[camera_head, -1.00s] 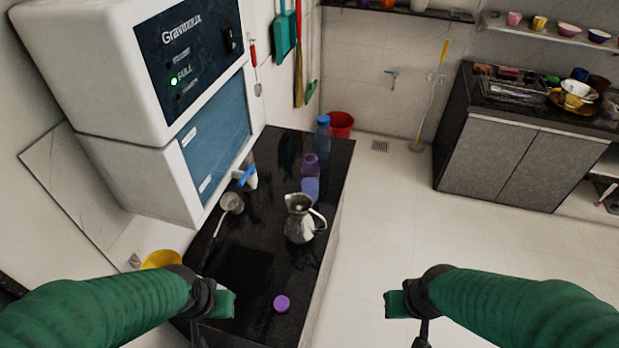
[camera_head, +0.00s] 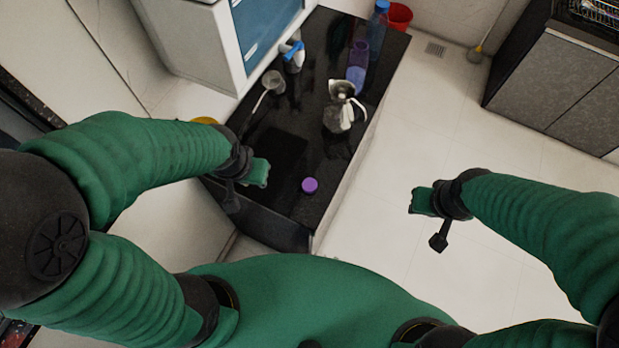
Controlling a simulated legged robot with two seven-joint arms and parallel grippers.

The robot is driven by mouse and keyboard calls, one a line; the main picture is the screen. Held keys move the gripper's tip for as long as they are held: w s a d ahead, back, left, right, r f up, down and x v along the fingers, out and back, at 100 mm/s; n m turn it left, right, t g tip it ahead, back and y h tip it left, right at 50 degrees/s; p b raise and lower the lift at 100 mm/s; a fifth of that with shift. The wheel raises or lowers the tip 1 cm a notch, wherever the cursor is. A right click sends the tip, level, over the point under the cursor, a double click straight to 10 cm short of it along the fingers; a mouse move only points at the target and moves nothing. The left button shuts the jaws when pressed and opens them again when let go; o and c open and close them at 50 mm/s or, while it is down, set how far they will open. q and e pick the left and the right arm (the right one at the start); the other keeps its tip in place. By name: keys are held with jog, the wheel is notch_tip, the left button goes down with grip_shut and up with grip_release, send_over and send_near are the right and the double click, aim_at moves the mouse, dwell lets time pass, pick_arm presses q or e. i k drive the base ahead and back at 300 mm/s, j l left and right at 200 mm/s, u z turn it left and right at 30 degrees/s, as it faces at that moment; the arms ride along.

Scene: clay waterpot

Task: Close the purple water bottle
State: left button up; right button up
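The purple water bottle (camera_head: 357,72) stands upright on the black counter (camera_head: 262,208), near its right edge and behind a metal jug. No lid shows on it, but its mouth is too small to make out clearly. A round purple lid (camera_head: 309,185) lies alone on the near part of the counter. My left gripper (camera_head: 258,172) is near the counter's front left, left of the lid and apart from it. My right gripper (camera_head: 422,200) hangs over the floor, right of the counter. Neither gripper visibly holds anything; their finger gaps are not clear.
The metal jug (camera_head: 340,112) stands between lid and bottle. A strainer-like cup with a handle (camera_head: 272,82), a blue-topped tap (camera_head: 292,54) and a blue bottle (camera_head: 378,24) are farther back. A white purifier (camera_head: 200,45) borders the left. Counter around the lid is clear.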

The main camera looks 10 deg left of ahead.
aim_at(359, 58)
jog(key=i+l+u, duration=0.25)
jog(key=l, duration=0.2)
jog(key=l+u, duration=0.2)
jog(key=l, duration=0.25)
jog(key=l+u, duration=0.25)
jog(key=l, duration=0.25)
jog(key=i+l+u, duration=0.1)
jog(key=i+l, duration=0.1)
jog(key=l, duration=0.1)
